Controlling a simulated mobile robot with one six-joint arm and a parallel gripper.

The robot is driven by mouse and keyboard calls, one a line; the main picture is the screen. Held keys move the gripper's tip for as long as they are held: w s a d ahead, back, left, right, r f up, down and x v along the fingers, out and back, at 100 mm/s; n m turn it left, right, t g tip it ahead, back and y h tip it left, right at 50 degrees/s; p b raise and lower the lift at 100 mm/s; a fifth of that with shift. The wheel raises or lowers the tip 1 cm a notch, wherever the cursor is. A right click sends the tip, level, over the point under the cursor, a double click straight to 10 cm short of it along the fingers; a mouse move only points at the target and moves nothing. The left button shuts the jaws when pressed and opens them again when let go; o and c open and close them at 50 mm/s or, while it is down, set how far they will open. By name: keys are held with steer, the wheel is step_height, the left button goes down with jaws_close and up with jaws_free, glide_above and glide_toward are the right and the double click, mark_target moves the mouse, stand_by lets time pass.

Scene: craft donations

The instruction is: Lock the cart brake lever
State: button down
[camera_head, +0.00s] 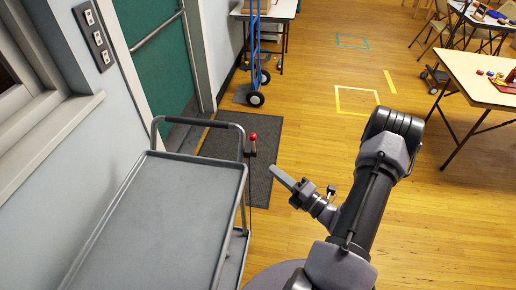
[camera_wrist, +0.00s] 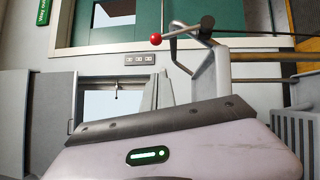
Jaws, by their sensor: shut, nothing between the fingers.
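The grey cart (camera_head: 170,165) stands at lower left in the head view, with a tubular handle at its far end. The brake lever, with its red knob (camera_head: 253,137), stands roughly upright on a dark mount by the cart's right far corner post. In the wrist view, which is turned sideways, the red knob (camera_wrist: 155,39) and its thin rod (camera_wrist: 183,31) show at top centre, beside the handle tube. My gripper (camera_head: 281,177) is shut and empty, right of and nearer than the lever, apart from it.
A dark mat (camera_head: 262,165) lies beyond the cart by the green door (camera_head: 150,55). A blue hand truck (camera_head: 255,60) stands farther back. A table (camera_head: 480,80) with small items is at right. The wooden floor between cart and table is mostly clear.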

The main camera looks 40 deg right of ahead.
steer(key=w+d+r+b, duration=0.1)
steer(key=w+b, duration=0.1)
steer(key=w, duration=0.9)
steer(key=shift+r, duration=0.3)
steer(key=shift+d, duration=0.1)
